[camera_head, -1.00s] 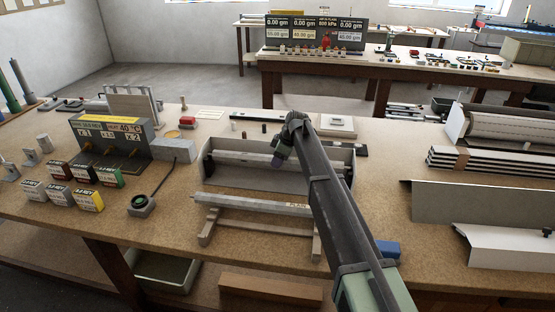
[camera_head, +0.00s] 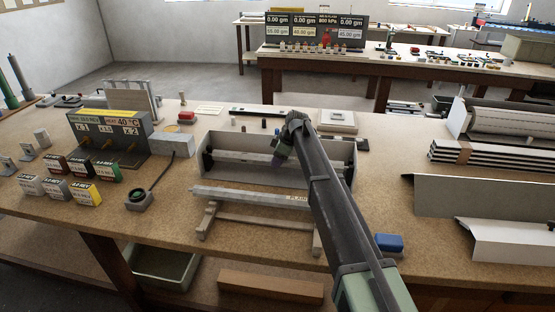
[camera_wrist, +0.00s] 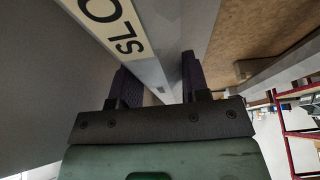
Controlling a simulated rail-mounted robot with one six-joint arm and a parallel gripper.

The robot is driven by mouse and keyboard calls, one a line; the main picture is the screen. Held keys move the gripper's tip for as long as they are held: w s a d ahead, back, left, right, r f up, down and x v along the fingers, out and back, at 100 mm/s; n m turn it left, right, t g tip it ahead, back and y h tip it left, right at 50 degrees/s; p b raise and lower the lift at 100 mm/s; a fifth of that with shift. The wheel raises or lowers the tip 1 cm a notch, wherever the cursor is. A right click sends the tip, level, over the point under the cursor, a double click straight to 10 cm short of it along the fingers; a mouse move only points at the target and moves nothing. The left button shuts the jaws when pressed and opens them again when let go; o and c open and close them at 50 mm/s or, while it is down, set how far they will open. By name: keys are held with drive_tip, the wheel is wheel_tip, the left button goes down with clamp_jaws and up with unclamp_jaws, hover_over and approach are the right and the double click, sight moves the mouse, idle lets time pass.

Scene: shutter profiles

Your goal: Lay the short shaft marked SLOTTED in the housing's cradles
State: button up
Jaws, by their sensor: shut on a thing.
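The short shaft (camera_wrist: 152,72) passes between the two dark fingers of my gripper (camera_wrist: 157,75) in the wrist view. Its cream label shows the letters "SLO"; the rest is out of frame. In the head view my gripper (camera_head: 277,162) reaches down into the open grey housing (camera_head: 255,180), shut on the shaft (camera_head: 238,157), which lies lengthwise within the housing walls. My forearm hides the right part of the housing. I cannot tell whether the shaft touches the cradles, which are largely hidden.
Another shaft labelled PLAIN (camera_head: 245,194) rests on a stand in front of the housing. A control box (camera_head: 110,135) and several small cartons (camera_head: 85,193) stand to the left. A blue block (camera_head: 389,243) and long sheet profiles (camera_head: 465,200) lie to the right.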

drive_tip(key=shift+s, duration=0.1)
drive_tip(key=o, duration=1.2)
drive_tip(key=shift+f, duration=0.1)
drive_tip(key=p+v, duration=1)
drive_tip(key=v, duration=0.1)
drive_tip(key=shift+a, duration=0.1)
